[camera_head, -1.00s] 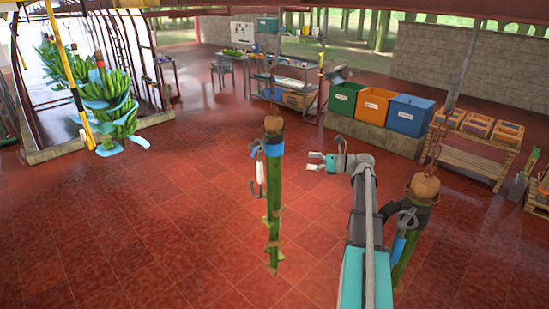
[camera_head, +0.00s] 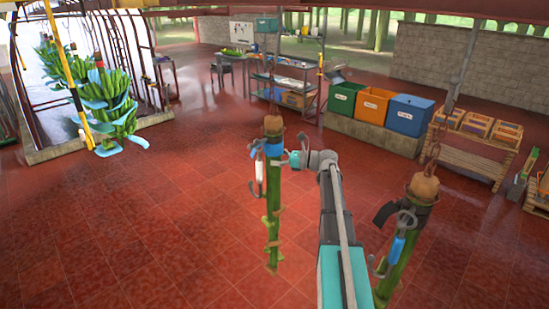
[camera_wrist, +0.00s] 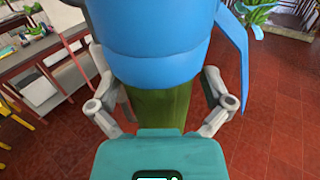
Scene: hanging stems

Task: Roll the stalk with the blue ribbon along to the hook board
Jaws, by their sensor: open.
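The hanging green stalk (camera_head: 272,215) with the blue ribbon (camera_head: 273,150) around its upper part hangs upright, clear of the floor, from a brown knob on a chain. My gripper (camera_head: 292,159) is open at the ribbon's height, on the stalk's right side. In the wrist view the blue ribbon (camera_wrist: 160,45) fills the upper middle, with the green stalk (camera_wrist: 160,108) below it. The open fingers (camera_wrist: 160,95) stand on either side of the stalk; their tips are partly hidden by the ribbon. I cannot make out a hook board.
A second hanging stalk (camera_head: 395,270) with a grey hook and a blue piece is close right of my arm. A banana bunch (camera_head: 108,105) hangs at left by a yellow pole (camera_head: 68,70). Coloured bins (camera_head: 374,106) and a pallet table (camera_head: 470,145) stand behind. The red floor is open at left.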

